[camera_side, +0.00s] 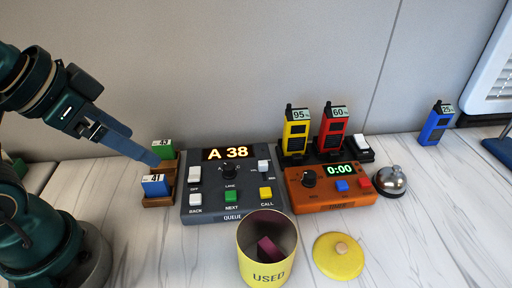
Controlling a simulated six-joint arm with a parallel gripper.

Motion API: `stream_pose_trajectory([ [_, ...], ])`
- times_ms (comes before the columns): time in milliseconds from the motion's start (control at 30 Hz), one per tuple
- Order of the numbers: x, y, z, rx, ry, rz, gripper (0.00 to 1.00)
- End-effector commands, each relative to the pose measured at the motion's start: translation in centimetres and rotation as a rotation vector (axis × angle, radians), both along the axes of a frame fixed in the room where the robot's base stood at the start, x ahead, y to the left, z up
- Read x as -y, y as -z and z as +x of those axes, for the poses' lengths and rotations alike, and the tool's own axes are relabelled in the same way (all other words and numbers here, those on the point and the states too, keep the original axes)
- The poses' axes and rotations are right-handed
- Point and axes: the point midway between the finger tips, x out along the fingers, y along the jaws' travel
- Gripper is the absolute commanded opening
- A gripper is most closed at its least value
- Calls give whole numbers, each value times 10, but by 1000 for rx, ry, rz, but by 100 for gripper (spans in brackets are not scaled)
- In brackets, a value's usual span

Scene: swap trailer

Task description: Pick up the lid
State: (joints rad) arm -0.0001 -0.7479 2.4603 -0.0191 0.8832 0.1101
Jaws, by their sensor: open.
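The yellow lid (338,257) with a round wooden knob lies on the white wood-grain table at the front right. It is just right of the yellow can (266,262) marked USED, which stands open with a dark reddish piece (268,247) inside. My gripper (154,160) is open at the upper left, with its fingers pointing down and right. I cannot tell whether the fingertips touch anything.
A grey QUEUE console (230,178) showing A 38 and an orange timer box (328,190) stand behind the can. A silver bell (390,181), yellow (296,132) and red (333,130) handsets, a blue handset (436,124) and a blue block (155,186) stand around. The table right of the lid is clear.

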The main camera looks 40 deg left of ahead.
Motion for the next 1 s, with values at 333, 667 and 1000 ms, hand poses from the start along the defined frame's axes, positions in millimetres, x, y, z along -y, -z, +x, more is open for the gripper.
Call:
stream_pose_trajectory([
  [333,46,-53,80,92,346,51,93],
  [667,135,-37,150,80,699,70,93],
  [1000,238,49,165,-21,983,60,93],
])
